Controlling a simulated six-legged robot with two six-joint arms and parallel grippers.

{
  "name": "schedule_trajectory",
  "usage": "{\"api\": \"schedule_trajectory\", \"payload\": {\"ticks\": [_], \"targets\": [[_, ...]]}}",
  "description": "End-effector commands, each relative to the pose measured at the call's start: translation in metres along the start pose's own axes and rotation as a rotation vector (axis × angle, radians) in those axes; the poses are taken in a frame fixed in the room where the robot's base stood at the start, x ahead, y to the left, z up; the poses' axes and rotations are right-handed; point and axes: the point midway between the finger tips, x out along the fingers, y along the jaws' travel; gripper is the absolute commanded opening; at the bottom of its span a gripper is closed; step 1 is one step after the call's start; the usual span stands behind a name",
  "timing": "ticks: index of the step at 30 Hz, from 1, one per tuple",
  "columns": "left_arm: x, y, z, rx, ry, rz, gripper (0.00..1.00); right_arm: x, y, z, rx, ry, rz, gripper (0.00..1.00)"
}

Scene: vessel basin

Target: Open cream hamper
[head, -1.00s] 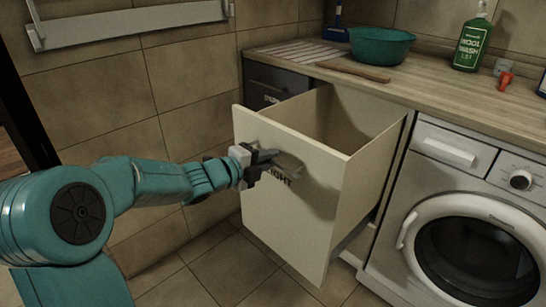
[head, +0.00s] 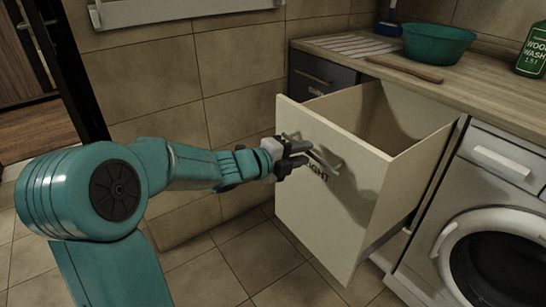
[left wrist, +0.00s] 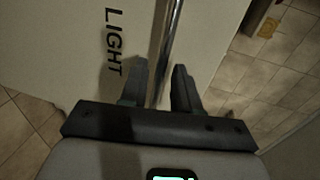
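The cream hamper (head: 325,200) is a pull-out bin under the counter. It stands pulled well out, with its inside showing from above. Its front carries a metal bar handle (head: 322,160) and dark lettering, which reads "LIGHT" in the left wrist view. My left gripper (head: 297,155) is at the handle, in front of the hamper's face. In the left wrist view its two fingers (left wrist: 160,88) are apart, with the handle bar (left wrist: 168,45) running along the gap between them. Neither finger visibly presses on the bar. My right gripper is out of view.
A washing machine (head: 490,200) stands right of the hamper. A dark drawer front (head: 318,72) is to its left. The wooden counter (head: 470,95) above holds a teal basin (head: 437,43), a wooden paddle (head: 403,67) and a green bottle (head: 533,50). Tiled floor is clear in front.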

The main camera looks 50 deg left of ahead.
Motion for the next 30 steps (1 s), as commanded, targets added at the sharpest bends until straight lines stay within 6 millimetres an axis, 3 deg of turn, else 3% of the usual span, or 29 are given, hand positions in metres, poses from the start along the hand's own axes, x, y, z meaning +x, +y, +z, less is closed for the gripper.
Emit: {"api": "schedule_trajectory", "payload": {"ticks": [9,15,21,30], "targets": [[-0.087,-0.003,0.002,0.0,-0.009,0.002,0.31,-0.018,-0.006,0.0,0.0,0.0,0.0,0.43],[-0.125,-0.002,0.001,0.0,-0.006,0.001,0.31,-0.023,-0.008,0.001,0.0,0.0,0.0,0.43],[-0.14,-0.001,0.0,-0.001,-0.001,0.0,0.31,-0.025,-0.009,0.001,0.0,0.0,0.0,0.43],[-0.141,-0.001,0.0,-0.001,0.0,0.0,0.31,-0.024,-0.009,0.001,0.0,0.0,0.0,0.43]]}}
